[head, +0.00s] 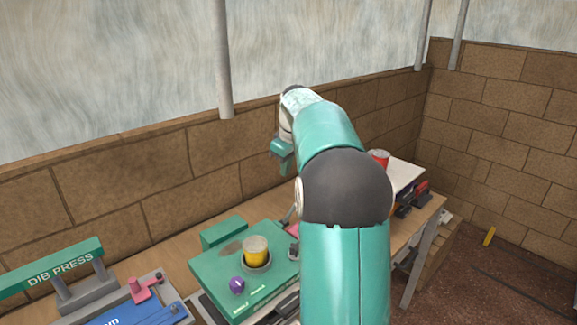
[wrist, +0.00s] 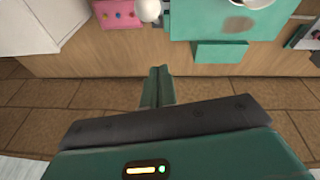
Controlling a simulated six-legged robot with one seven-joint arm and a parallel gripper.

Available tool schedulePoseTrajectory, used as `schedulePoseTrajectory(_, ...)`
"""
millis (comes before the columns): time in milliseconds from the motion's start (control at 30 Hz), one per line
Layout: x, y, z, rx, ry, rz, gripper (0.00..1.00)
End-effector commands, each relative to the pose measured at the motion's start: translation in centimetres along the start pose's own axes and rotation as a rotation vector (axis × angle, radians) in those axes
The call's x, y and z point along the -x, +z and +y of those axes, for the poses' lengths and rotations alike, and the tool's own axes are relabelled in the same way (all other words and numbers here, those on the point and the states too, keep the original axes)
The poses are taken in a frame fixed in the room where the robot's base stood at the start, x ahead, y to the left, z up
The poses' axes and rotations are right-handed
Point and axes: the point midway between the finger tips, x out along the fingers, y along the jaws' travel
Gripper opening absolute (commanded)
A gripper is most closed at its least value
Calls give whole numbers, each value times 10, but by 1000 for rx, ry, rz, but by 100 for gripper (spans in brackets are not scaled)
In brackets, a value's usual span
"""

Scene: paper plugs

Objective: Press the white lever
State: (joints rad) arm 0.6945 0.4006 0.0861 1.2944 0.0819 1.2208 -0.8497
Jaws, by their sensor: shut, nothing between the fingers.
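A round white knob (wrist: 149,10), which looks like the end of the white lever, shows at the top edge of the wrist view. It sits between a pink panel (wrist: 118,14) and a green machine (wrist: 205,22). In the head view a pale rod (head: 289,214) stands at the right of the green machine (head: 215,272), partly behind my arm; I cannot tell if it is the same lever. My gripper (head: 282,168) hangs near the back wall, above the rear of the table. Its fingers (wrist: 158,72) are shut and empty, apart from the knob.
A yellow cup (head: 256,250) and a purple knob (head: 237,285) are on the green machine. A DIB PRESS stand (head: 62,275) is at the left. A red can (head: 380,156) stands on a white box (head: 407,175) at the right. The brick wall (head: 110,200) is close behind the table.

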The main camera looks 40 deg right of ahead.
Motion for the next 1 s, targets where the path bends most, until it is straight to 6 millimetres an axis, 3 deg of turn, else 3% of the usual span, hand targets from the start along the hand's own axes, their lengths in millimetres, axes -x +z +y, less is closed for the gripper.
schedulePoseTrajectory(333,-68,2,0,0,-1,-2,0)
schedulePoseTrajectory(600,-74,35,0,1,0,0,0)
schedulePoseTrajectory(1000,-74,38,0,2,0,0,0)
